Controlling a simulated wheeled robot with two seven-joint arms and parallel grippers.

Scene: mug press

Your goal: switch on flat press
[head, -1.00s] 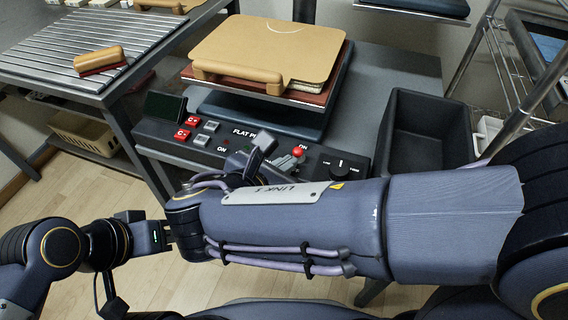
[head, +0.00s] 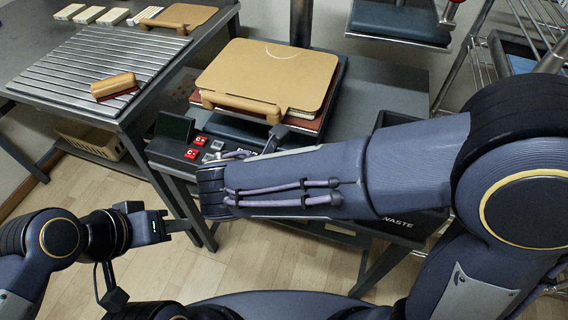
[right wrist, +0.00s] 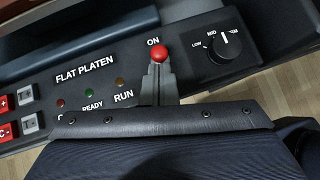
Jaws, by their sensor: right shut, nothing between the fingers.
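The flat press panel (right wrist: 83,70) fills much of the right wrist view, with the words FLAT PLATEN and several small lamps. Its red ball knob (right wrist: 159,54) sits just below the word ON. My right gripper (right wrist: 157,68) is shut and empty, its grey fingertips right at the knob's near side; I cannot tell whether they touch.
A tan board (head: 270,75) with a handle lies over the press's dark blue base. A black dial (right wrist: 217,47) sits right of the knob. A waste bin (head: 400,224) is mostly behind my right arm. A slatted table (head: 85,70) with a wooden-handled brush (head: 114,86) stands left.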

